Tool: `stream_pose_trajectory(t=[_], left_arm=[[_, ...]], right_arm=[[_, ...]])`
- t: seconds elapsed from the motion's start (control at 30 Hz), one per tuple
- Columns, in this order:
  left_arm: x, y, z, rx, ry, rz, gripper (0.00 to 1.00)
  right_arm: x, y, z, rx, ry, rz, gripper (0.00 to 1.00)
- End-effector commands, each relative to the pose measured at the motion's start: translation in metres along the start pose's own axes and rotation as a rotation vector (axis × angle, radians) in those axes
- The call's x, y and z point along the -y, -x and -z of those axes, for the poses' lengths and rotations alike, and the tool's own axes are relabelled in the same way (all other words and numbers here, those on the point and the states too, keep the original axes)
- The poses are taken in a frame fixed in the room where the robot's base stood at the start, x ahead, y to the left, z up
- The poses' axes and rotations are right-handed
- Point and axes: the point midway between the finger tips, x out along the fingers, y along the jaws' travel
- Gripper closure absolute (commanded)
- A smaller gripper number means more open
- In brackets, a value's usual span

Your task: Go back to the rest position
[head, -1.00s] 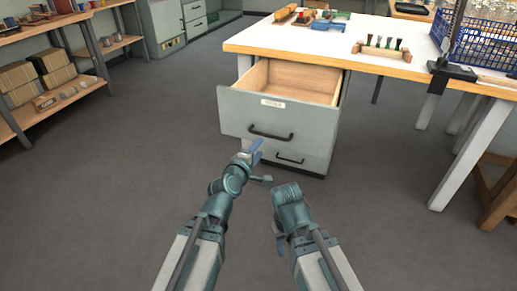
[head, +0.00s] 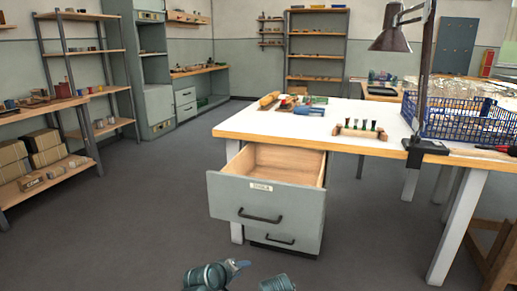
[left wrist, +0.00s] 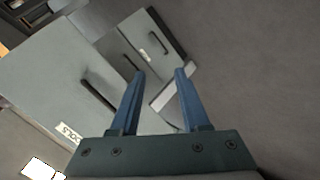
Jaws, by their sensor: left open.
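My left gripper (left wrist: 160,80) is open and empty in the left wrist view, its two blue fingers apart. Behind the fingers are the grey drawer fronts of the workbench. In the head view my left gripper (head: 237,266) shows at the bottom edge, in front of and below the open top drawer (head: 265,205), apart from its handle. The drawer is pulled out and looks empty inside; its label shows in the left wrist view (left wrist: 69,132). Of my right arm only a rounded part shows at the bottom edge; its gripper fingers are not visible.
The workbench (head: 350,143) carries a wooden rack (head: 358,132) with several small brushes, a blue crate (head: 465,120) and a lamp (head: 391,40). A closed lower drawer (head: 283,243) sits under the open one. Shelves (head: 60,180) stand at the left. The floor between is clear.

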Motion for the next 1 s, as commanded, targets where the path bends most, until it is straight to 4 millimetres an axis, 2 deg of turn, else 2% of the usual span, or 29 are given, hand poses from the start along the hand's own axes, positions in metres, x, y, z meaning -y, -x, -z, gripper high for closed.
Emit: stream_pose_trajectory(t=[0.03,0.1,0.2,0.4,0.57,0.7,1.0], left_arm=[[0.022,0.001,-0.006,0.057,-0.093,0.085,0.54],[0.051,0.007,-0.016,0.141,-0.214,0.193,0.54],[0.085,0.019,-0.025,0.250,-0.341,0.315,0.54],[0.137,0.050,-0.035,0.445,-0.510,0.498,0.54],[0.169,0.078,-0.040,0.597,-0.600,0.616,0.54],[0.144,0.084,-0.061,0.644,-0.676,0.617,0.54],[0.102,0.099,-0.105,0.732,-0.829,0.627,0.54]], right_arm=[[0.000,0.000,0.000,0.000,0.000,0.000,0.50],[0.000,0.000,0.000,0.000,0.000,0.000,0.50],[0.000,0.000,0.000,0.000,0.000,0.000,0.50],[0.000,0.000,0.000,0.000,0.000,0.000,0.50],[0.000,0.000,0.000,0.000,0.000,0.000,0.50],[-0.001,0.013,-0.001,0.000,0.000,-0.001,0.50],[-0.004,0.035,-0.002,0.001,0.002,-0.002,0.50]])
